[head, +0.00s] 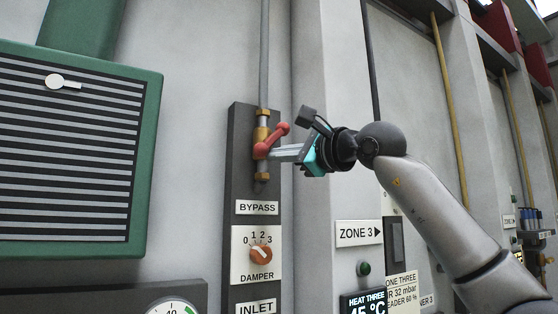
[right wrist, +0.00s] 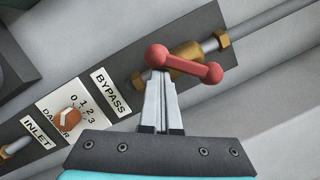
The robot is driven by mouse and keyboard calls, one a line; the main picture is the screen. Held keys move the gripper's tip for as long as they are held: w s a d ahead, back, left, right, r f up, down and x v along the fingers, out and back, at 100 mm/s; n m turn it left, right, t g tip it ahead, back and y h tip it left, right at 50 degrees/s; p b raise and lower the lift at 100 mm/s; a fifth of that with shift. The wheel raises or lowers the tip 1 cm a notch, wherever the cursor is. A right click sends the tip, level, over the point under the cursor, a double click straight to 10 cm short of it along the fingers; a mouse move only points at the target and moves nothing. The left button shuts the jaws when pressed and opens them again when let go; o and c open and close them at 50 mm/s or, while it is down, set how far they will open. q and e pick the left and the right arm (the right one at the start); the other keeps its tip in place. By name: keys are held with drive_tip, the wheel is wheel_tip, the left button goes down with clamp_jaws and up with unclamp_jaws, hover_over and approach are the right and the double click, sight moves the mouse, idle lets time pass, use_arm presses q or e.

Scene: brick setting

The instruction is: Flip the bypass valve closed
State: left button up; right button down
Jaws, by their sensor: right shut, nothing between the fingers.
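The bypass valve (head: 262,134) is a brass fitting on a vertical pipe, on a dark panel above the BYPASS label. The valve body (right wrist: 185,58) and red handle (right wrist: 186,64) also show in the right wrist view. My right gripper (head: 272,154) comes in from the right, shut and empty. In the right wrist view its fingertips (right wrist: 159,74) lie just under the hub end; I cannot tell whether they touch. My left gripper is not in view.
Below the valve are a BYPASS label (head: 257,207) and an orange damper knob (head: 261,254). A green-framed louvre (head: 154,150) is on the left. A ZONE 3 sign (head: 358,233) and a HEAT THREE display (head: 366,303) are at lower right. Bare wall lies left of the panel.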

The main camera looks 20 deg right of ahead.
use_arm(q)
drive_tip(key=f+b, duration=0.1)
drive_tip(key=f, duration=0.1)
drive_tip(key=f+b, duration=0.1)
drive_tip(key=b, duration=0.1)
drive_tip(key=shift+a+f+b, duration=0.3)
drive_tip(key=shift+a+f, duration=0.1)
use_arm(e)
drive_tip(key=m, duration=0.2)
drive_tip(key=a+m+t, duration=0.1)
drive_tip(key=m, duration=0.1)
drive_tip(key=a+m+h, duration=0.1)
drive_tip(key=m, duration=0.1)
drive_tip(key=shift+s+r+m+t, duration=0.2)
drive_tip(key=shift+m+t, duration=0.1)
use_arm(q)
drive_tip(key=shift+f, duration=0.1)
use_arm(e)
drive_tip(key=shift+m, duration=0.3)
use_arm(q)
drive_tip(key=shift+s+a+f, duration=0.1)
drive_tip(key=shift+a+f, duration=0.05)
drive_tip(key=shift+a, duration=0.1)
use_arm(e)
drive_tip(key=shift+a+r, duration=0.2)
idle(0.4)
